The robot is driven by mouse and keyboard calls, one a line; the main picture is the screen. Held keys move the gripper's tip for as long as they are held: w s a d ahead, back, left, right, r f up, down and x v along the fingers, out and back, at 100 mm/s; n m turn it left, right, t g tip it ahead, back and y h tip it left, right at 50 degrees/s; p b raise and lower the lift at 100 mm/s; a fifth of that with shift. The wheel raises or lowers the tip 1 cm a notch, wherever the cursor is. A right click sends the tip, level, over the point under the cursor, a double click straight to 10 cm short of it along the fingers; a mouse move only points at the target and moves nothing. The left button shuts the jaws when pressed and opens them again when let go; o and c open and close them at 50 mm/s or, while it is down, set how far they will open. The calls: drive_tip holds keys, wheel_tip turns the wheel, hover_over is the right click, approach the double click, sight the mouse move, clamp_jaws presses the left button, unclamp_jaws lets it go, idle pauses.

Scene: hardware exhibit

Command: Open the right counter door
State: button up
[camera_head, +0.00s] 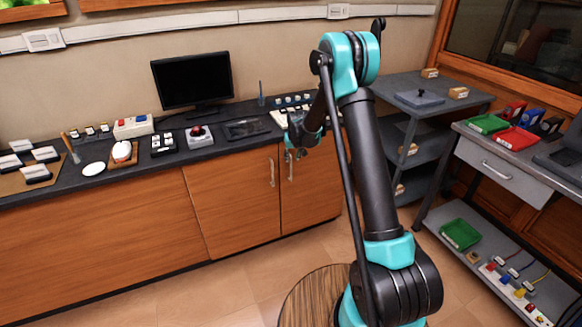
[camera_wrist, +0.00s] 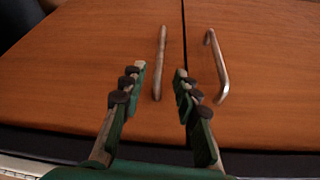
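The right counter door (camera_head: 315,190) is orange-brown wood and looks closed, flush with the left door (camera_head: 228,205). Its metal bar handle (camera_head: 290,168) is partly overlapped by my gripper (camera_head: 296,153). The wrist view appears inverted, with the counter edge at the bottom, so the right door's handle (camera_wrist: 161,62) is the left one there. My gripper (camera_wrist: 160,70) is open, with green fingers and dark joints. That handle shows in the gap between the fingertips, apart from both. Whether the fingertips reach its depth is unclear. The left door's handle (camera_wrist: 217,66) lies outside the fingers.
The dark countertop (camera_head: 222,146) above the doors holds a monitor (camera_head: 193,79) and several small devices. A grey shelf cart (camera_head: 425,95) stands right of the counter. A round wooden stool top (camera_head: 312,298) is near my base. Floor before the doors is clear.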

sight(291, 164)
drive_tip(key=x, duration=0.8)
clamp_jaws()
idle(0.4)
